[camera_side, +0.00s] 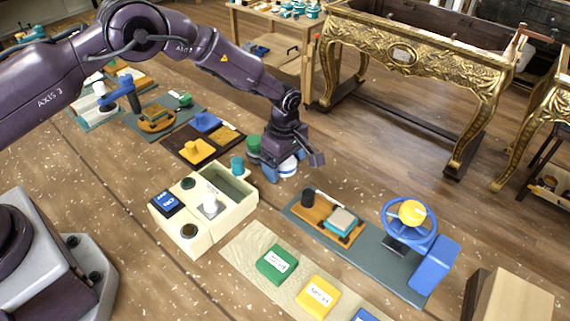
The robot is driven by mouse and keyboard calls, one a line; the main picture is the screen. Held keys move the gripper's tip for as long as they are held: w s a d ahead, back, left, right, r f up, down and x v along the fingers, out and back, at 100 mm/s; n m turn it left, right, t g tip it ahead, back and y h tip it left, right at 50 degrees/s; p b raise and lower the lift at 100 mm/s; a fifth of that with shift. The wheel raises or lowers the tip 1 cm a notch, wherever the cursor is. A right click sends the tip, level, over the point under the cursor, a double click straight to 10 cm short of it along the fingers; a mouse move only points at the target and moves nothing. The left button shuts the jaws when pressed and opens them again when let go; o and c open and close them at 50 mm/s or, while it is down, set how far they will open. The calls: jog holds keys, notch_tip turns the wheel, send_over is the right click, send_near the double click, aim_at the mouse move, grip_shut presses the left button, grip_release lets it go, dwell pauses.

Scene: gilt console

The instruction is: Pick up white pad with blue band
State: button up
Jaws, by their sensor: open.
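A small rounded white object with a blue band (288,166) lies just below my gripper (293,158), beside a blue part. It matches the white pad with blue band, though the gripper partly covers it. My gripper is open and points down above it. One dark finger shows to the right of the pad; the other is hard to make out. Whether the fingers touch the pad I cannot tell.
A green cylinder (254,146) stands just left of the gripper. A cream box (240,187) with compartments is at front left. A grey-blue board (375,262) with a blue wheel (410,220) lies to the right. A pale mat (243,246) with colored blocks lies in front. A gilt console (400,60) stands behind.

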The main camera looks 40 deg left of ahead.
jog(key=c, duration=1)
jog(key=shift+r, duration=0.1)
jog(key=shift+r, duration=0.25)
notch_tip(320, 180, up, 2)
jog(key=shift+r, duration=0.2)
jog(key=s+a+r, duration=0.2)
jog(key=s+r, duration=0.8)
jog(key=s, duration=0.3)
jog(key=shift+s+a, duration=0.35)
jog(key=shift+o, duration=0.3)
